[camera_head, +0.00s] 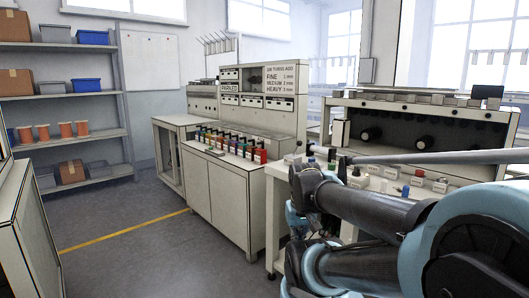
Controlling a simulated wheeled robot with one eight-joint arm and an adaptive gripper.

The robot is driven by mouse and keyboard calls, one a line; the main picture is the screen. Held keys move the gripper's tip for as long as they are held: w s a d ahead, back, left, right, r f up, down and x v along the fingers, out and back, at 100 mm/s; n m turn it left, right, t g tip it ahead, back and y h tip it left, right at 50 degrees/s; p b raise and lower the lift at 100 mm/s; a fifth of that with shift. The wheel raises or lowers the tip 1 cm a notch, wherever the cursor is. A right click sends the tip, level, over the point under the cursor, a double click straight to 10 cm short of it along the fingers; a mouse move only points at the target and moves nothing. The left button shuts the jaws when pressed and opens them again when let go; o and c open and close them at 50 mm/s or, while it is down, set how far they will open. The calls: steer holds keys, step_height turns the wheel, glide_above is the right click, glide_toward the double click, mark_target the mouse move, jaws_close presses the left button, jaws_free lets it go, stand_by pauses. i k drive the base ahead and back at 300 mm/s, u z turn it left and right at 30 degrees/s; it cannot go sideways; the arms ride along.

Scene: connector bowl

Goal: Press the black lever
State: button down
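Several small levers with coloured tops stand on the console ledge at the right, among them a blue one (405,191) and a red one (419,173). Small dark knobs or levers stand at the left end of that ledge, one of them (332,155) upright. I cannot tell which of these is the black lever. A row of coloured handles (232,145), some dark, stands on the middle cabinet. My arm fills the lower right and covers part of the right console. My gripper cannot be made out.
A light-coloured machine (425,111) with dark round knobs stands behind the right ledge. A long grey rod crosses in front of it. Shelves (70,138) with boxes and blue bins stand at the left. The grey floor (135,262) with a yellow line (120,233) is open at centre left.

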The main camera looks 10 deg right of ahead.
mark_target(299, 143)
steer(key=u, duration=1.75)
steer(key=k, duration=1.6)
steer(key=z, duration=0.5)
steer(key=i, duration=1)
